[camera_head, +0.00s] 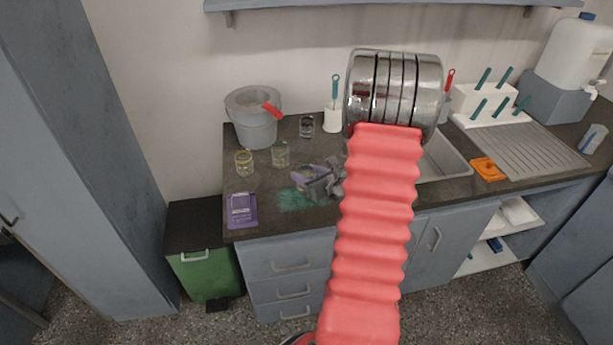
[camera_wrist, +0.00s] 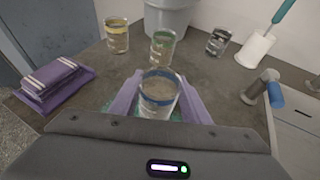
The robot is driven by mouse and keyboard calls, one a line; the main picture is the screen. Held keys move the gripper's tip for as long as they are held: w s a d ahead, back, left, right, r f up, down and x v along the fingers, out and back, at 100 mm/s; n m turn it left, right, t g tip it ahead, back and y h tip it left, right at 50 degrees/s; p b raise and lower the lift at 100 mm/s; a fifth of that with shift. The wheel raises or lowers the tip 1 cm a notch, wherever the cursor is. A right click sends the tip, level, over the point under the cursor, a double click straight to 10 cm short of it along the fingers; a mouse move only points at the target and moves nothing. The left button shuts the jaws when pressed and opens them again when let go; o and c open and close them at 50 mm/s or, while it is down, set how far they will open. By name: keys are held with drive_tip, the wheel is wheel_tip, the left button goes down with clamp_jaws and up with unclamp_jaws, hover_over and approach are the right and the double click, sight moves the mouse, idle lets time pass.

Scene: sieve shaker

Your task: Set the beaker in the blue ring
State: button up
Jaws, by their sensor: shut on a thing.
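In the wrist view, my gripper (camera_wrist: 159,78) has its purple fingers on both sides of a clear glass beaker (camera_wrist: 158,106) and is shut on it. A blue band runs around the beaker near its rim. The beaker looks upright. In the head view, my gripper (camera_head: 318,181) is over the counter's front left part, above a teal patch (camera_head: 290,199). The held beaker cannot be made out there. I cannot make out a blue ring apart from the band on this beaker. I cannot tell whether the beaker touches the counter.
Beakers with a yellow band (camera_head: 244,163), a green band (camera_head: 280,155) and a dark band (camera_head: 307,127) stand beyond my gripper. A grey bucket (camera_head: 254,125) is behind them. Folded purple cloths (camera_head: 241,210) lie left. A white brush holder (camera_head: 332,122) stands at the back.

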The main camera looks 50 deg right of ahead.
drive_tip(key=shift+f, duration=0.45)
drive_tip(key=shift+f, duration=0.1)
drive_tip(key=o, duration=1)
drive_tip(key=shift+o, duration=0.2)
drive_tip(key=shift+s, duration=0.1)
drive_tip(key=v, duration=1.2)
